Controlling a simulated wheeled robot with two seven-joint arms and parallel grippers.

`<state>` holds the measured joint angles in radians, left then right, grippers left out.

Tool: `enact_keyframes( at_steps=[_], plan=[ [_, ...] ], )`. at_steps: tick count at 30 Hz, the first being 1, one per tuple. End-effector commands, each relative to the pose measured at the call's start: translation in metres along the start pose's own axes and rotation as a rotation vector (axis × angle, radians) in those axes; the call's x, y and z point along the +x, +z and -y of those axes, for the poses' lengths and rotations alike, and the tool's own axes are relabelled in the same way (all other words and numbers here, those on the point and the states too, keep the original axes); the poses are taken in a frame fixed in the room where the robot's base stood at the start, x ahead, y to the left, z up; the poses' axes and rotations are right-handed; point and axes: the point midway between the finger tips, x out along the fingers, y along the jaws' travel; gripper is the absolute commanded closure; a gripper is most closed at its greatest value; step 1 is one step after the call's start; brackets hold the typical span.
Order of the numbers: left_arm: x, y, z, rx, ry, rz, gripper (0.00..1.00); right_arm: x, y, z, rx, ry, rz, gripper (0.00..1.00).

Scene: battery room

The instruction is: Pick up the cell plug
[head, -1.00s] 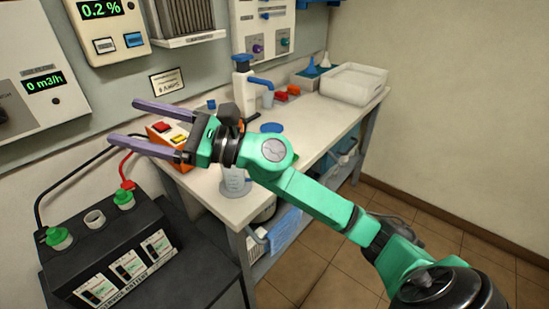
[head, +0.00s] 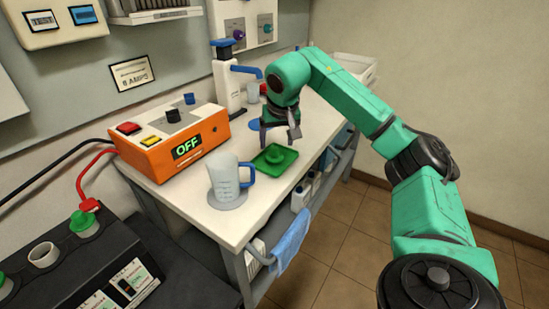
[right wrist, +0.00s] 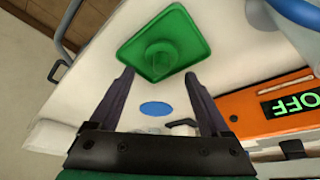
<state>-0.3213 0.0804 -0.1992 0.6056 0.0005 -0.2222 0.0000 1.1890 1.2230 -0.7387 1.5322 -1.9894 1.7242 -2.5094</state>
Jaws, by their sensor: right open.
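The green cell plug (head: 275,154) sits on a small green tray (head: 286,166) on the bench. In the right wrist view the plug (right wrist: 160,57) shows as a round knob on the tray (right wrist: 190,30), just beyond the fingertips. My right gripper (head: 279,138) is open and empty. It points down over the tray, with the plug ahead of the gap between its fingers (right wrist: 159,76). Whether the fingers touch anything cannot be told. The black battery (head: 110,265) at lower left has an open cell hole (head: 43,254) between green plugs (head: 84,222). My left gripper is not in view.
A clear jug (head: 224,178) with a blue handle stands close to the tray's left. An orange box reading OFF (head: 155,160) is behind it. A pump dispenser (head: 226,85) stands behind my gripper. The bench's front edge is near the tray.

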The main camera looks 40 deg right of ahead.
Motion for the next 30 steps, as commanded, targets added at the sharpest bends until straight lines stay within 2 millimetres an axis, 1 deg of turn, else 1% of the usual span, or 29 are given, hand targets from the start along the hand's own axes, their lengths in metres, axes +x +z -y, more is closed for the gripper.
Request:
enact_keyframes(
  at_steps=[2, 6, 9, 15, 16, 17, 18, 20, 21, 30],
  plan=[
    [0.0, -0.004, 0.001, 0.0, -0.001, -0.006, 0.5, 0.011, 0.001, 0.0, -0.001, 0.001, 0.003, 0.19],
    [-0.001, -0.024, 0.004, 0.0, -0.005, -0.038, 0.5, 0.038, 0.001, 0.0, -0.001, 0.0, 0.003, 0.19],
    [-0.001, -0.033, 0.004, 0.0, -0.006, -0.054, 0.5, 0.051, 0.001, 0.0, -0.001, -0.001, 0.002, 0.19],
    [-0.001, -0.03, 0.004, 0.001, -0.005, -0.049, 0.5, 0.054, 0.0, 0.001, -0.001, -0.002, 0.0, 0.19],
    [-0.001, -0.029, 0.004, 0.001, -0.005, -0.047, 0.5, 0.054, 0.0, 0.001, -0.001, -0.002, 0.0, 0.23],
    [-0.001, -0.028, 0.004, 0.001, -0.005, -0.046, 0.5, 0.054, 0.0, 0.001, -0.001, -0.002, 0.0, 0.34],
    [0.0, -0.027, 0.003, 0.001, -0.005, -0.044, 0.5, 0.054, 0.0, 0.001, -0.001, -0.002, 0.0, 0.5],
    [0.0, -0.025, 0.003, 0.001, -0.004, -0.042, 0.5, 0.054, 0.0, 0.001, -0.001, -0.002, 0.0, 0.73],
    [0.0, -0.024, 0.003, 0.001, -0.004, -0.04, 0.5, 0.054, 0.0, 0.001, -0.001, -0.002, 0.0, 0.86],
    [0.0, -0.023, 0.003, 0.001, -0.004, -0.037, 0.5, 0.052, 0.0, 0.001, -0.001, -0.003, -0.001, 0.87]
  ],
)
